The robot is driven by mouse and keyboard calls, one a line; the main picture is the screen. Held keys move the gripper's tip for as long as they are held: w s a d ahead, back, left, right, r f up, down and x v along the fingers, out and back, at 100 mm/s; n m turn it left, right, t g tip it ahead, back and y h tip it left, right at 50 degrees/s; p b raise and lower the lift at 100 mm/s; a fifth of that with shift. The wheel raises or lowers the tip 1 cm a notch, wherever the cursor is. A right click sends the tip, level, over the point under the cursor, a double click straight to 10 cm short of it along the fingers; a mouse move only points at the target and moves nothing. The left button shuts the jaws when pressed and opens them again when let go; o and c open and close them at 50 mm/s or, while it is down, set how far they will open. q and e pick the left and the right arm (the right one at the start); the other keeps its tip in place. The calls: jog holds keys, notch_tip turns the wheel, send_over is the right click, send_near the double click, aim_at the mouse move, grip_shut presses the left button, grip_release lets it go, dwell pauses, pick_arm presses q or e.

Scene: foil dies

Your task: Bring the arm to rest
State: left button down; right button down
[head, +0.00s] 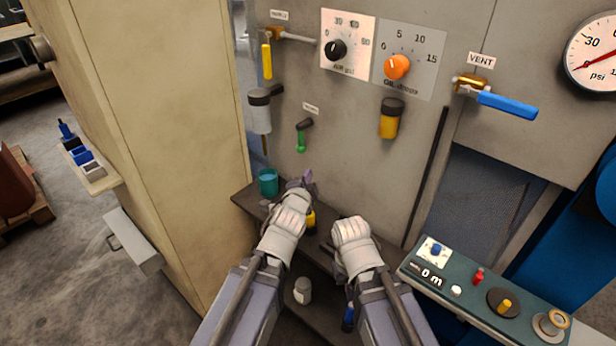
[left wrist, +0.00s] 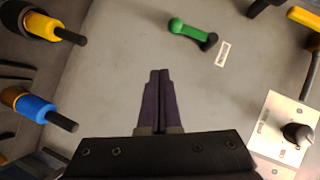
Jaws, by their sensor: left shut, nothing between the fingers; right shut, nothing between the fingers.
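My left gripper (head: 303,181) is in front of the grey machine panel, over the dark shelf and below a small green-handled lever (head: 300,140). In the left wrist view its two dark fingers (left wrist: 161,100) are together with nothing between them. The green lever (left wrist: 190,30) lies beyond the fingertips there, apart from them. My right gripper (head: 350,230) is to the right of the left one, over the lower shelf area. Its fingers are hidden behind its wrist, and it holds nothing that I can see.
A teal cup (head: 268,182) stands on the dark shelf (head: 246,198) left of my left gripper. A white jar (head: 303,290) sits lower, between my forearms. A green control console (head: 456,292) is at right. A blue-handled vent valve (head: 507,105) sticks out above.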

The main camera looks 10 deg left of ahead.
pick_arm(q)
jog(key=s+f+n+g+y, duration=0.2)
jog(key=s+f+n+g, duration=0.55)
jog(key=s+f, duration=0.4)
jog(key=s+d+f+n+g, duration=0.1)
jog(key=s+f+n+g, duration=0.2)
jog(key=s+g, duration=0.5)
jog(key=s+f, duration=0.1)
jog(key=s, duration=0.3)
jog(key=shift+f+y, duration=0.3)
jog(key=shift+f, duration=0.1)
